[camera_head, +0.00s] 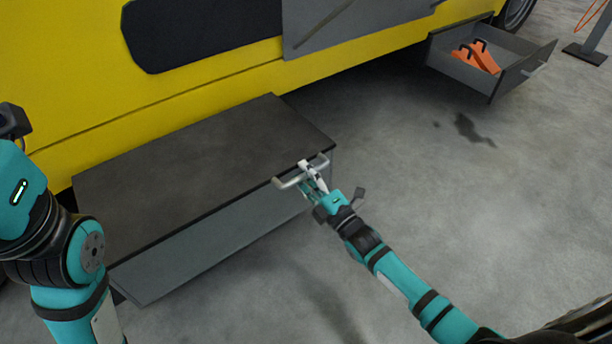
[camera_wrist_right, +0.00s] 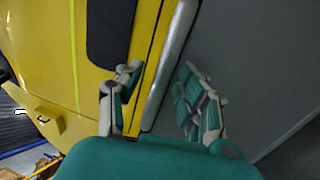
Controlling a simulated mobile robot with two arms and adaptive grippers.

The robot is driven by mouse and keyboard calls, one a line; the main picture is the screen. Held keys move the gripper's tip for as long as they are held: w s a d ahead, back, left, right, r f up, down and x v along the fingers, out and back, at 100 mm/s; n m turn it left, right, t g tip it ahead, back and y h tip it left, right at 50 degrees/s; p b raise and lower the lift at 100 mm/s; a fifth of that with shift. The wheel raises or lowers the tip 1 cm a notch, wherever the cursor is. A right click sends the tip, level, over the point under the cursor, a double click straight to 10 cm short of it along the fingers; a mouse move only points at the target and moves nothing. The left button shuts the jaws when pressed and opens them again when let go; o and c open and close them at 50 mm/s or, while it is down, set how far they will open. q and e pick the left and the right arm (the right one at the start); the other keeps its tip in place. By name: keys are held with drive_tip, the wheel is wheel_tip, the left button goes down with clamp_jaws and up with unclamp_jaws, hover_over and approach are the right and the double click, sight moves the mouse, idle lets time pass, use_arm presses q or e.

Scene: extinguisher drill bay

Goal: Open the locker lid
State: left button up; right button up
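The locker (camera_head: 215,240) is a long grey box beside the yellow vehicle. Its flat black lid (camera_head: 200,155) is down. A pale bar handle (camera_head: 287,184) sits at the lid's front edge, towards the right end. My right gripper (camera_head: 312,172) is at this handle. In the right wrist view, the handle bar (camera_wrist_right: 172,60) passes between the fingers of my right gripper (camera_wrist_right: 163,85), which stand apart with gaps beside the bar. Contact with the bar cannot be made out. My left arm is at the left edge of the head view; its fingertips are not visible.
The yellow vehicle (camera_head: 70,60) stands along the back of the locker. An open grey drawer (camera_head: 463,72) with orange wedges (camera_head: 477,57) juts out at the upper right. A post with a dark base (camera_head: 585,54) stands beyond it. The concrete floor on the right is mostly clear.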

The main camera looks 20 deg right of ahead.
clamp_jaws()
drive_tip(key=shift+f, duration=0.15)
idle(0.4)
